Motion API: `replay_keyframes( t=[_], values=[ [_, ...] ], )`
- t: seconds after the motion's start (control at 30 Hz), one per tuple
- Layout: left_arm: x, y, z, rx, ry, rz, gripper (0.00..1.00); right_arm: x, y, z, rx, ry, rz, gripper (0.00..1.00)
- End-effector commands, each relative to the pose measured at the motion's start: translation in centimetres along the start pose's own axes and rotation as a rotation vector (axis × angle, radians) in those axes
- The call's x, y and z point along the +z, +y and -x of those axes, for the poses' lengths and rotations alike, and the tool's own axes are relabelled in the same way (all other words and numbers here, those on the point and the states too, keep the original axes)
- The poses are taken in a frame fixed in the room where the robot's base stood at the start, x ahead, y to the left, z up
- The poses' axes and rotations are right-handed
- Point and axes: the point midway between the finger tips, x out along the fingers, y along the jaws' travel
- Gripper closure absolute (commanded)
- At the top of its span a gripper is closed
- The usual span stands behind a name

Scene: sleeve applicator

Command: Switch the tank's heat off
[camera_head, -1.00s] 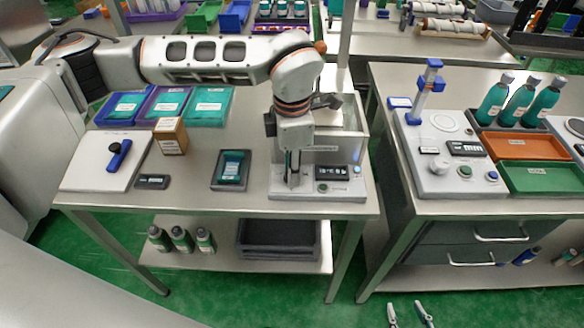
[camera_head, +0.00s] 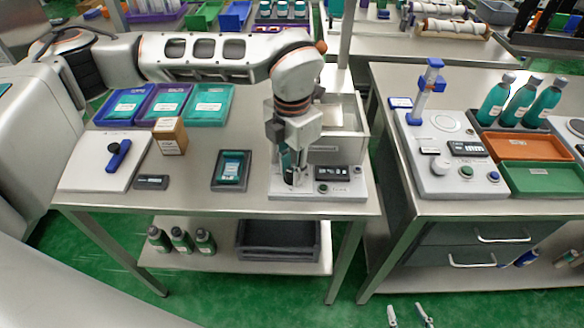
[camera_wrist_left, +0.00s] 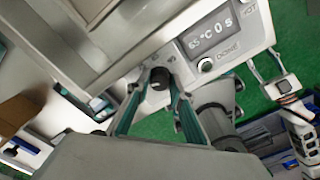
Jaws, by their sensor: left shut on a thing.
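The tank (camera_head: 335,145) is a grey open-topped box at the table's right end, with a control panel along its front. My left gripper (camera_head: 295,181) points down at the panel's left part. In the left wrist view its fingertips are shut on a dark round knob (camera_wrist_left: 160,78). The panel's display (camera_wrist_left: 209,32) reads about 65 °C and 0 s in that view, with a round button (camera_wrist_left: 205,65) below it. The head view also shows the display (camera_head: 332,173), but the gripper hides the knob there. My right gripper (camera_head: 408,313) is open and empty at the bottom edge, fingertips apart.
On the same table stand a white board with a blue-handled tool (camera_head: 118,155), a cardboard box (camera_head: 170,136), a dark tray (camera_head: 231,170) with a teal pack, and several coloured bins behind. A second bench (camera_head: 445,190) with another device stands right, across a gap.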

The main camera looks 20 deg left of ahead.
Motion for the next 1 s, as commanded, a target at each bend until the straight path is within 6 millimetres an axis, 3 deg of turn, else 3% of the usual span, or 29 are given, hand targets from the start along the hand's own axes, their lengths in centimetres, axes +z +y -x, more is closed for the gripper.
replay_keyframes(
  t=[0.33, 0.37, 0.77, 1.0],
  values=[
    [0.1, 0.1, 0.2, 0.001, -0.004, 0.005, 1.00, 0.2, 0.0, 0.0, -0.001, -0.004, 0.000, 0.60],
    [0.1, 0.1, 0.2, 0.001, -0.004, 0.005, 0.71, 0.2, 0.0, 0.0, -0.001, -0.004, 0.000, 0.60],
    [0.1, 0.0, 0.5, 0.001, -0.003, 0.003, 0.71, 0.2, 0.1, 0.1, 0.000, -0.004, 0.004, 0.60],
    [0.2, 0.1, 4.1, 0.002, -0.007, 0.003, 0.71, 0.1, 0.0, 0.0, 0.000, -0.002, 0.002, 0.60]
  ],
)
